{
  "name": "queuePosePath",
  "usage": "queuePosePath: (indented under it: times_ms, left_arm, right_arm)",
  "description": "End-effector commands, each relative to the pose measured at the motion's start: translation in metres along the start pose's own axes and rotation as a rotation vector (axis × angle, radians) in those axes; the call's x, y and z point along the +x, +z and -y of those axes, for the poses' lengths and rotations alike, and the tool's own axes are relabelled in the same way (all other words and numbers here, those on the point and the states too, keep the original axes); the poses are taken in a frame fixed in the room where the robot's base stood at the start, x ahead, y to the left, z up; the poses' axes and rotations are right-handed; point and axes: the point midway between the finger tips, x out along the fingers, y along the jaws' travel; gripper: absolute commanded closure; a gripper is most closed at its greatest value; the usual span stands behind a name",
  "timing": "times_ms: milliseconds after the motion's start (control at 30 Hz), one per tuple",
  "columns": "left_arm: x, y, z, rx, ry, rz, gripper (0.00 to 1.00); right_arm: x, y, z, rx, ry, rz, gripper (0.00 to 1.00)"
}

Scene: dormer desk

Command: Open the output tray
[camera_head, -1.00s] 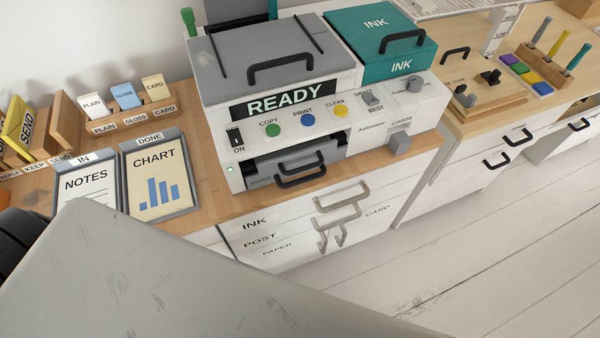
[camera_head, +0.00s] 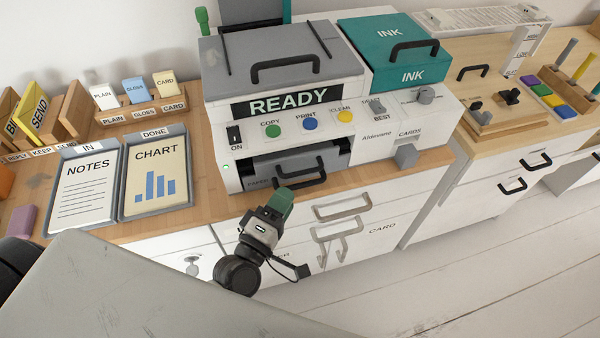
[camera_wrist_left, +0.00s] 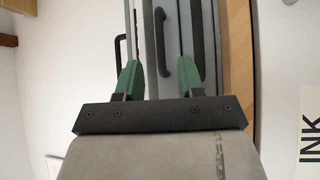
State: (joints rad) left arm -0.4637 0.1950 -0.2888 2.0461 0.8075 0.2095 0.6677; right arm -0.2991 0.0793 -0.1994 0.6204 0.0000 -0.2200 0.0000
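The white and grey printer (camera_head: 285,90) stands on the wooden desk top and its display reads READY. Low on its front is a recess with grey tray fronts (camera_head: 262,168) and two black bar handles, an upper one (camera_head: 300,167) and a lower one (camera_head: 302,181). The trays look pushed in. My left gripper (camera_head: 281,201) is just in front of and below these handles. My right gripper is out of view.
White drawers with grey handles (camera_head: 342,207) lie below the desk edge, close to my left arm. The NOTES tray (camera_head: 52,226) and CHART tray (camera_head: 127,210) lie left of the printer. A teal INK box (camera_head: 385,70) sits at the printer's right. Floor at the lower right is clear.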

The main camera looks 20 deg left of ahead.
Motion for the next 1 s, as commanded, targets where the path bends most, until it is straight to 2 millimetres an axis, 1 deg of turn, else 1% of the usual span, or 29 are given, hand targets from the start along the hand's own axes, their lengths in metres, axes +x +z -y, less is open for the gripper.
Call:
queuePosePath:
  times_ms: [33, 100, 200, 333, 500, 767, 867, 1000]
  left_arm:
    - [0.012, -0.001, -0.003, 0.000, 0.004, -0.003, 0.62]
    - [0.026, -0.001, -0.002, 0.001, 0.003, -0.003, 0.62]
    - [0.043, 0.000, -0.002, 0.002, 0.002, -0.001, 0.62]
    - [0.060, 0.000, -0.001, 0.002, 0.000, 0.000, 0.62]
    - [0.069, 0.000, 0.000, 0.003, -0.001, 0.000, 0.62]
    - [0.070, 0.000, 0.001, 0.004, -0.002, 0.000, 0.62]
    - [0.070, 0.000, 0.001, 0.004, -0.002, 0.001, 0.76]
    - [0.070, 0.000, 0.001, 0.004, -0.002, 0.001, 0.97]
  right_arm:
    - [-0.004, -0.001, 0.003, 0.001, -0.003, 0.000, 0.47]
    - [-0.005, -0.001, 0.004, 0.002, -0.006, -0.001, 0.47]
    - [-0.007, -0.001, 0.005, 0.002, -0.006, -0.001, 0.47]
    - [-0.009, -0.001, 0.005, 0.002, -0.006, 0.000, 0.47]
    - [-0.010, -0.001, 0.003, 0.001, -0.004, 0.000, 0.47]
    - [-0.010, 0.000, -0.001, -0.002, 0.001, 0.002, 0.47]
    - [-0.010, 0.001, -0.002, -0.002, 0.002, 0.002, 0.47]
    - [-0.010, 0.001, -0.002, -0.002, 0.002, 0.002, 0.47]
